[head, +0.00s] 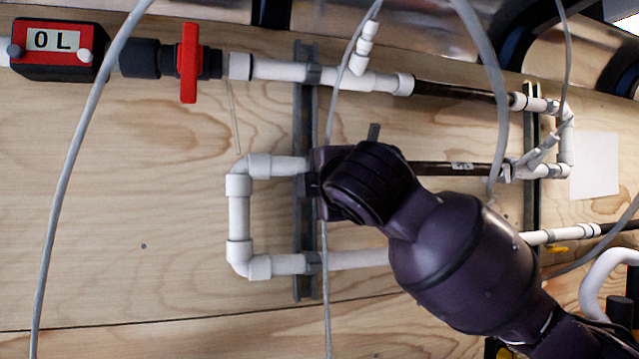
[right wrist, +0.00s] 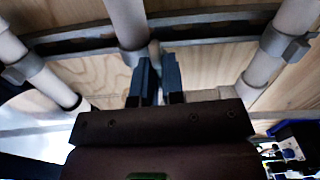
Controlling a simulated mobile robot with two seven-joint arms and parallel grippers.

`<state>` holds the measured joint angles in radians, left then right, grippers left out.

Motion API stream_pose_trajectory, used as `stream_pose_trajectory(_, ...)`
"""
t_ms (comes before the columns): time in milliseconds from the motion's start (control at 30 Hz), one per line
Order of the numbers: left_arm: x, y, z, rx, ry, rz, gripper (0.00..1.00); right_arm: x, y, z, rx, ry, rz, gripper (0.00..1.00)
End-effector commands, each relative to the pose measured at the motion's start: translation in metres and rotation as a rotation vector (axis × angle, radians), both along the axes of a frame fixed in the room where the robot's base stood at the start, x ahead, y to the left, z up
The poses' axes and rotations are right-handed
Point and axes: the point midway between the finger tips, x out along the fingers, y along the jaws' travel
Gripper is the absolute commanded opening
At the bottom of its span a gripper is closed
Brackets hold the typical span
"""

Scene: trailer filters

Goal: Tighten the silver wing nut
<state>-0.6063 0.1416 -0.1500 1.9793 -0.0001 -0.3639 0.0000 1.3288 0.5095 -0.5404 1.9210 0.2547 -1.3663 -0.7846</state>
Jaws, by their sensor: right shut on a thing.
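My right gripper (head: 314,184) reaches in from the lower right to the metal strut (head: 305,105) on the wooden wall, at the middle white pipe (head: 278,165). In the right wrist view, its two dark fingers (right wrist: 153,82) are close together at the clamp on the middle pipe (right wrist: 128,22). The fingers are shut on a small part there, at the silver wing nut's place. The wing nut itself is mostly hidden between the fingers, so its angle cannot be told. My left gripper is not in view.
A red meter (head: 55,48) reading "0 L" and a red valve handle (head: 189,62) are at the upper left. Grey hoses (head: 75,165) hang in front of the wall. A second strut (head: 530,190) stands to the right. Bare wood lies left of the pipes.

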Motion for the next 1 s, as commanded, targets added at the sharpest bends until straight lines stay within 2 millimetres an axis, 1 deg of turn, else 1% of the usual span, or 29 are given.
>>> stream_pose_trajectory(367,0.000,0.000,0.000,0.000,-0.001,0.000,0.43,0.000,-0.001,0.000,0.004,0.001,-0.003,0.00)
stream_pose_trajectory(400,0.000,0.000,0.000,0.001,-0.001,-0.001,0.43,0.000,-0.001,0.000,0.004,0.001,-0.003,0.13)
stream_pose_trajectory(533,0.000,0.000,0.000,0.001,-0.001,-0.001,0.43,0.000,-0.001,0.000,0.003,0.001,-0.002,0.32)
stream_pose_trajectory(567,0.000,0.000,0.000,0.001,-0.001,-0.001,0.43,0.000,-0.001,0.000,0.003,0.001,-0.002,0.35)
stream_pose_trajectory(867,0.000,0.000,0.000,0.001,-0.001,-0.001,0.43,-0.002,-0.001,0.000,0.003,0.001,0.000,0.35)
stream_pose_trajectory(1000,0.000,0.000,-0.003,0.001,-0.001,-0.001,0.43,-0.013,-0.004,0.000,0.002,0.000,0.001,0.35)
